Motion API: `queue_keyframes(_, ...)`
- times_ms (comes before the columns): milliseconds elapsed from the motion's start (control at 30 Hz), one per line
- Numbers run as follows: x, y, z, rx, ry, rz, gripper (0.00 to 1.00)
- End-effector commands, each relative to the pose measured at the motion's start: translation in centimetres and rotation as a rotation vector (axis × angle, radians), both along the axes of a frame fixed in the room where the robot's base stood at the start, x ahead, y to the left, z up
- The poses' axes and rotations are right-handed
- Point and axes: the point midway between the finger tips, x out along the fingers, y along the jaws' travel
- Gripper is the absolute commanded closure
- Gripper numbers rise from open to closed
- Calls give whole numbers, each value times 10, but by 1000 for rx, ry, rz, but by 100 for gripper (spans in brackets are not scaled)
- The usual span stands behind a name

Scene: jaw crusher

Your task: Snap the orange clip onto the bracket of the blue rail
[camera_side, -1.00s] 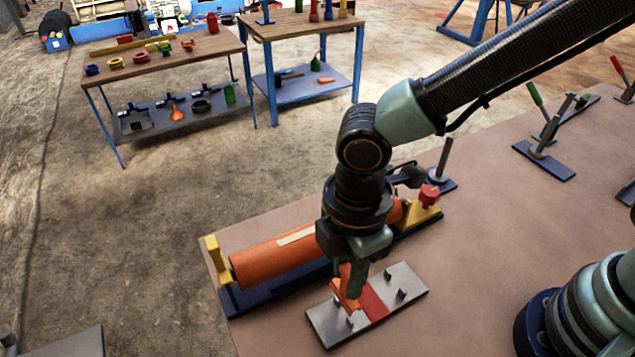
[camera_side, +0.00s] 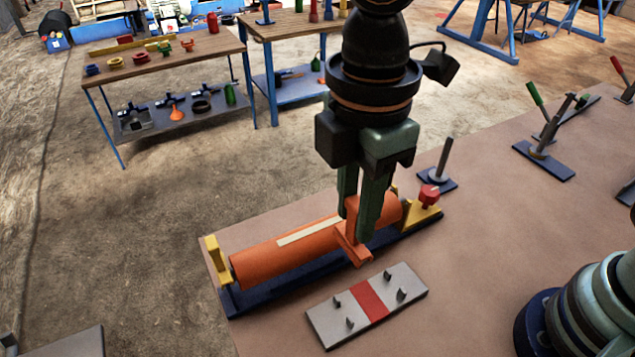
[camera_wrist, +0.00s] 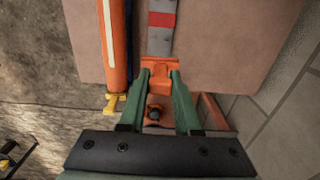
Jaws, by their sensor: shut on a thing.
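The orange clip (camera_side: 352,248) is held between the two green fingers of my gripper (camera_side: 360,222), in the air above the grey plate. In the wrist view the clip (camera_wrist: 158,70) shows at the fingertips of my gripper (camera_wrist: 158,80). The dark blue rail (camera_side: 285,292) lies behind the plate on the table. It carries a long orange cylinder (camera_side: 280,258) with a pale stripe. A yellow bracket (camera_side: 217,258) stands at its left end and another yellow bracket (camera_side: 425,213) at its right end, with a red knob (camera_side: 429,194). The clip hides part of the cylinder in the side view.
The grey plate (camera_side: 322,321) with a red band and several small pegs lies empty in front of the rail. A blue-based post (camera_side: 440,165) stands behind the rail's right end. Lever clamps (camera_side: 545,140) stand farther right. The table between is clear.

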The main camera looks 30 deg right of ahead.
Motion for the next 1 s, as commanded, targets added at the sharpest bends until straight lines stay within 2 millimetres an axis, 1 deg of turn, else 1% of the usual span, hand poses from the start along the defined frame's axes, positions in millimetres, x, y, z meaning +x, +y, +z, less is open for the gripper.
queue_keyframes(33, 0, 0, 13, 5, -4, 0, 100)
queue_keyframes(133, 0, 0, 33, 3, -3, 0, 100)
queue_keyframes(167, 2, -2, 36, 2, -2, -2, 100)
queue_keyframes(200, 9, -9, 34, -1, 0, -6, 100)
queue_keyframes(367, 33, -34, 33, 0, 0, -8, 100)
queue_keyframes(467, 49, -55, 32, 0, 0, -10, 100)
queue_keyframes(567, 68, -82, 32, 0, 0, -12, 100)
queue_keyframes(700, 90, -125, 32, 0, 0, -13, 100)
queue_keyframes(833, 102, -158, 32, 0, 0, -10, 100)
queue_keyframes(1000, 111, -189, 32, 0, 0, -6, 100)
